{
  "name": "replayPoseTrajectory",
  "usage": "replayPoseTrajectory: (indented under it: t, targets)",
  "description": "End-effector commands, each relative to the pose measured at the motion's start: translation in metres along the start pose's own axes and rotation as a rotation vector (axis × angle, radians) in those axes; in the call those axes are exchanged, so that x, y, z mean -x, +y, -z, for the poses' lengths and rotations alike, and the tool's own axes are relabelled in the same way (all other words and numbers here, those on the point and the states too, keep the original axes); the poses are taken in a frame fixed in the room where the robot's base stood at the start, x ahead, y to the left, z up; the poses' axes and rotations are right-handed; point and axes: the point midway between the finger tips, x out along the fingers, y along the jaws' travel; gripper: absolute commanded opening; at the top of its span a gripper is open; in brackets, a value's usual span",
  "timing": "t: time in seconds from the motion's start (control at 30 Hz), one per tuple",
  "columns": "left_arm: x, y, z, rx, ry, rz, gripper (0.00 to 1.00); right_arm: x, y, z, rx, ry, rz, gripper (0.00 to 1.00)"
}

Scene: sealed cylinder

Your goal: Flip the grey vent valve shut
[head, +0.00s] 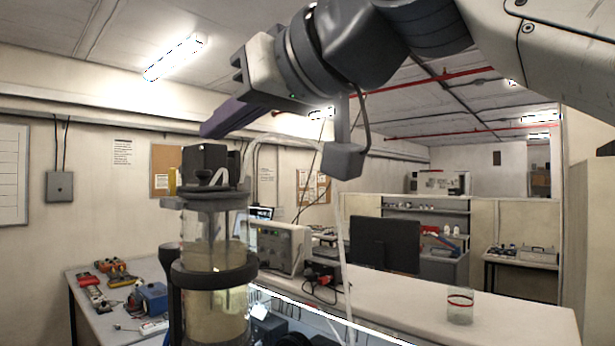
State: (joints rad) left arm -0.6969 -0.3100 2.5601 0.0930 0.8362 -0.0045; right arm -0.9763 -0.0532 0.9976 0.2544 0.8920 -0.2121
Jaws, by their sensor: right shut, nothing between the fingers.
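The sealed cylinder (215,300) stands upright at the lower left, clear-walled with yellowish liquid in it and a dark ring clamp (213,275) around its middle. A grey cap closes its top, with a black block (205,162) on it. A small light grey lever-like part (216,178), apparently the vent valve, shows at the front of the cap; I cannot tell its exact position. My right gripper (207,130) comes in from the upper right. Its purple-grey fingers are shut and empty, pointing left and down, above the black block in the picture. My left gripper is out of view.
A bench (470,318) runs behind the cylinder with a cream instrument (279,246), a dark monitor (384,243) and a glass jar (460,307). Tools and a blue device (150,298) lie on the left bench. A thin pale tube rises just right of the cylinder.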

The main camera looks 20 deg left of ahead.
Motion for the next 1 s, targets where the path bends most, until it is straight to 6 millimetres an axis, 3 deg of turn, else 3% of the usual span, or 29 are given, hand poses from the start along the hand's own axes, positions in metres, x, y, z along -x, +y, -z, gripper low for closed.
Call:
replayPoseTrajectory:
  t: [0.27, 0.7, 0.8, 1.0]
  targets:
    - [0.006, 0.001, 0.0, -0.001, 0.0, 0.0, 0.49, -0.013, 0.0, 0.001, -0.001, -0.003, 0.0, 0.0]
    - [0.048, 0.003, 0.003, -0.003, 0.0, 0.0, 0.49, -0.104, 0.0, 0.003, -0.001, -0.005, 0.0, 0.0]
    - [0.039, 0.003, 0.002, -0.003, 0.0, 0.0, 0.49, -0.104, 0.001, -0.016, -0.001, -0.002, -0.002, 0.0]
    - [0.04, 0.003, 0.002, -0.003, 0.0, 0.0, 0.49, -0.108, 0.001, -0.033, -0.001, -0.001, -0.002, 0.0]
